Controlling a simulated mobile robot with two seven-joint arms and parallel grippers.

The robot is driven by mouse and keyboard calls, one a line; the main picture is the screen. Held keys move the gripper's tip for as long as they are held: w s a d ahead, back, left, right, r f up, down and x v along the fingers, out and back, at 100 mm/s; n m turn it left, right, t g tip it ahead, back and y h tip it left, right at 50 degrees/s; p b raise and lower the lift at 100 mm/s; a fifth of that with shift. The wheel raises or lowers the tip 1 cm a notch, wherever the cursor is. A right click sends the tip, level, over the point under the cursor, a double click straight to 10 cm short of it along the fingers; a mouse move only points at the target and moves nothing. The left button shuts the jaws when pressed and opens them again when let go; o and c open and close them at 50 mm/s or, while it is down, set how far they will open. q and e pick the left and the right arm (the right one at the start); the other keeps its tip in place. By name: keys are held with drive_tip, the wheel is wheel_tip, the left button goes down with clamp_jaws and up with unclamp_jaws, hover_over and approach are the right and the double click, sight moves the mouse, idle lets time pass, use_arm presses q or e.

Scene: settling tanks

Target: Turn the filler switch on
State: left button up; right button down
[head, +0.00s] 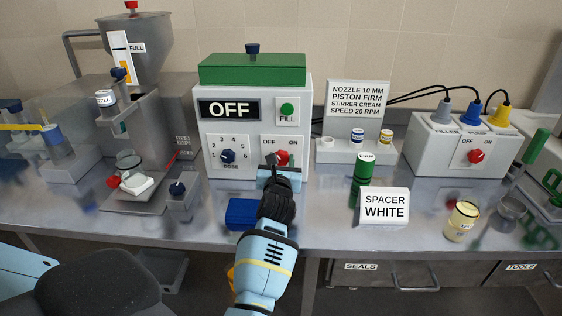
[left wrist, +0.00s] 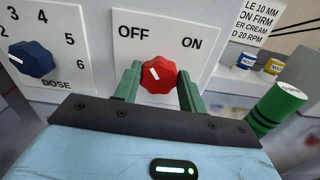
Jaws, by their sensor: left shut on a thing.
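The filler (head: 252,130) is a white box with a green lid, and its display (head: 229,109) reads OFF. Its red switch knob (head: 282,157) sits low on the right of the front, below the OFF and ON labels. In the left wrist view, the red knob (left wrist: 158,75) has a white mark pointing up and left, towards OFF. My left gripper (head: 280,168) is at the knob; in the left wrist view its green fingers (left wrist: 160,88) stand on both sides of the knob, shut on it. My right gripper is not in view.
A blue dose knob (head: 228,156) is left of the switch, and a green FILL button (head: 287,110) above. A blue block (head: 241,213) lies in front of the filler. A green cylinder (head: 362,174) and a SPACER WHITE sign (head: 384,205) stand to the right. Another box has a red switch (head: 476,156).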

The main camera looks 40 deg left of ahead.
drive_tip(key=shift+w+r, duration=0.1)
use_arm(q)
drive_tip(key=m+p, duration=0.1)
drive_tip(key=m, duration=0.1)
drive_tip(key=m+p, duration=0.1)
drive_tip(key=m, duration=0.1)
drive_tip(key=shift+r+p, duration=0.3)
drive_tip(key=m+p, duration=0.2)
drive_tip(key=m, duration=0.2)
drive_tip(key=shift+w+d, duration=0.1)
drive_tip(key=shift+m+p, duration=0.35)
drive_tip(key=shift+m, duration=0.55)
drive_tip(key=shift+f+m+p, duration=0.2)
drive_tip(key=shift+m+p, duration=0.05)
drive_tip(key=shift+m, duration=0.75)
drive_tip(key=shift+f+m+p, duration=0.2)
drive_tip(key=shift+m, duration=0.8)
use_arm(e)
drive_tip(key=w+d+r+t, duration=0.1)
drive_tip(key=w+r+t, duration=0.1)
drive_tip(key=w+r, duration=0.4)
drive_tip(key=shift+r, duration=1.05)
use_arm(q)
drive_tip(key=o, duration=1)
drive_tip(key=shift+d+f, duration=0.15)
drive_tip(key=shift+d, duration=0.05)
